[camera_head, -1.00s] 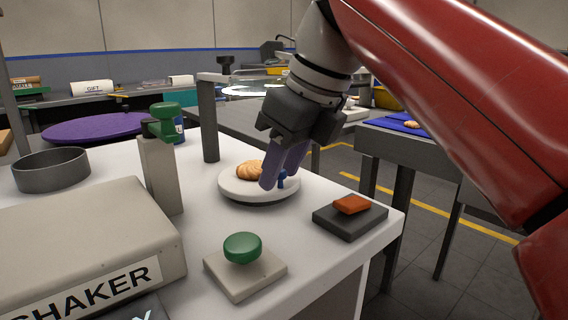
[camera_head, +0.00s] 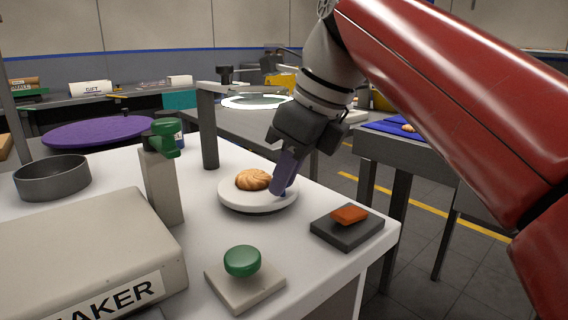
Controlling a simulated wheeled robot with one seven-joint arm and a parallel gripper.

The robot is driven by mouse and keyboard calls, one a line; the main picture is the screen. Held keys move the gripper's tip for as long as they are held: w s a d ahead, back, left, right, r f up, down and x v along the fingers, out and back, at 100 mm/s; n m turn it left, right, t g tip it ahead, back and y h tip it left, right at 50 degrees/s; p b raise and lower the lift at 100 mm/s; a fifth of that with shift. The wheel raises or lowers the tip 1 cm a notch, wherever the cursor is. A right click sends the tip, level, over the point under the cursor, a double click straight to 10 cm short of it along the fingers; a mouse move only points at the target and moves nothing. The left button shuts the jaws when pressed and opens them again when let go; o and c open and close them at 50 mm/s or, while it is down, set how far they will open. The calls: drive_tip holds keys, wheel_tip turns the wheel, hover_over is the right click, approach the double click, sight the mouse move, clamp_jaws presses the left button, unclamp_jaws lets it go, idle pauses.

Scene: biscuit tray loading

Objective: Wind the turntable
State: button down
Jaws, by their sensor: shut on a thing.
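The turntable (camera_head: 240,200) is a round white disc on a dark base, on the white table. A golden, ridged biscuit (camera_head: 253,179) lies on top of it. My gripper (camera_head: 280,190) points down at the turntable's right side, with its purple fingers at the rim. The fingers are closed on a small blue knob at the rim, of which only a sliver shows; the fingers hide the rest.
A grey post (camera_head: 208,130) with an overhead arm stands behind the turntable. In front are a dark block with an orange top (camera_head: 349,215) and a green button (camera_head: 242,261) on a plate. A beige SHAKER box (camera_head: 90,250) and a green-handled post (camera_head: 162,185) stand left.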

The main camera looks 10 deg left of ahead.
sight(296, 183)
drive_tip(key=shift+w+d+r+n+g+p, duration=0.15)
drive_tip(key=shift+w+n+g+p, duration=0.15)
drive_tip(key=shift+n+p, duration=0.25)
drive_tip(key=shift+w+d+f+n+g+p, duration=0.1)
drive_tip(key=shift+w+n+g+p, duration=0.15)
drive_tip(key=shift+n+p, duration=0.3)
drive_tip(key=shift+w+d+n+g, duration=0.1)
drive_tip(key=shift+w+n+g, duration=0.4)
drive_tip(key=shift+n, duration=0.8)
drive_tip(key=shift+w+n+g, duration=0.35)
drive_tip(key=shift+w+n, duration=0.2)
drive_tip(key=shift+n, duration=0.45)
drive_tip(key=shift+w+n+g, duration=0.3)
drive_tip(key=shift+w+n, duration=0.2)
drive_tip(key=shift+n, duration=0.5)
drive_tip(key=shift+w+n+g, duration=0.3)
drive_tip(key=shift+w+n, duration=0.1)
drive_tip(key=shift+n, duration=0.4)
drive_tip(key=shift+w+a+n+h, duration=0.1)
drive_tip(key=shift+a+n+h, duration=0.1)
drive_tip(key=shift+n+h, duration=0.1)
drive_tip(key=c, duration=1.4)
unclamp_jaws()
drive_tip(key=shift+o, duration=0.2)
